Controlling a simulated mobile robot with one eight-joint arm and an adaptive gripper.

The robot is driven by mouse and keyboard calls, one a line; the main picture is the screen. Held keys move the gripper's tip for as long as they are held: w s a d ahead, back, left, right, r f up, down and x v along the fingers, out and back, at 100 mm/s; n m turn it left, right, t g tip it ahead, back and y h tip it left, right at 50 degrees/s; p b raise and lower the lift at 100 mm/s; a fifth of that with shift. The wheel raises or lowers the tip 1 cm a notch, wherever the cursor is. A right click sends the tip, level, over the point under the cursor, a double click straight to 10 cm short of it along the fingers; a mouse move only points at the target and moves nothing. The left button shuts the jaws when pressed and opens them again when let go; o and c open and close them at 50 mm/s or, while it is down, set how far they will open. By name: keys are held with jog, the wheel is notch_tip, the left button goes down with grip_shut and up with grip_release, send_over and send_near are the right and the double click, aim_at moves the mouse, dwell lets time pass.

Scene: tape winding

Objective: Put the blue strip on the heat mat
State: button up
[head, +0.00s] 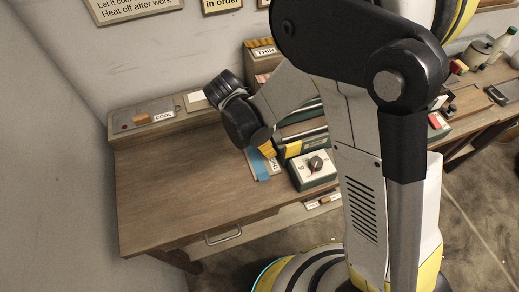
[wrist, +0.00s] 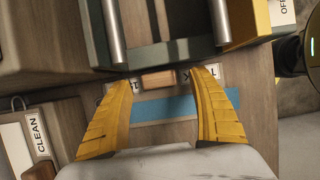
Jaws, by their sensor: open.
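The blue strip (wrist: 165,108) lies flat at the work table, and in the head view it (head: 258,166) shows just left of the dial box. My gripper (wrist: 160,108) is open, with its yellow fingers on either side of part of the strip. The strip passes behind the right finger in the wrist view. Nothing is held. In the head view my gripper (head: 268,150) points down over the strip's far end. I cannot tell whether the fingers touch the strip. I cannot make out which surface is the heat mat.
A green box with a dial (head: 314,168) stands right of the strip. A panel labelled COOL (head: 148,116) is at the back left. A dark fixture with metal rods (wrist: 160,40) stands close beyond the fingers. The table's left part (head: 175,185) is clear.

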jog(key=shift+x, duration=1.05)
jog(key=c, duration=1.4)
notch_tip(320, 180, up, 18)
jog(key=p, duration=0.6)
jog(key=shift+f, duration=0.2)
jog(key=shift+c, duration=0.2)
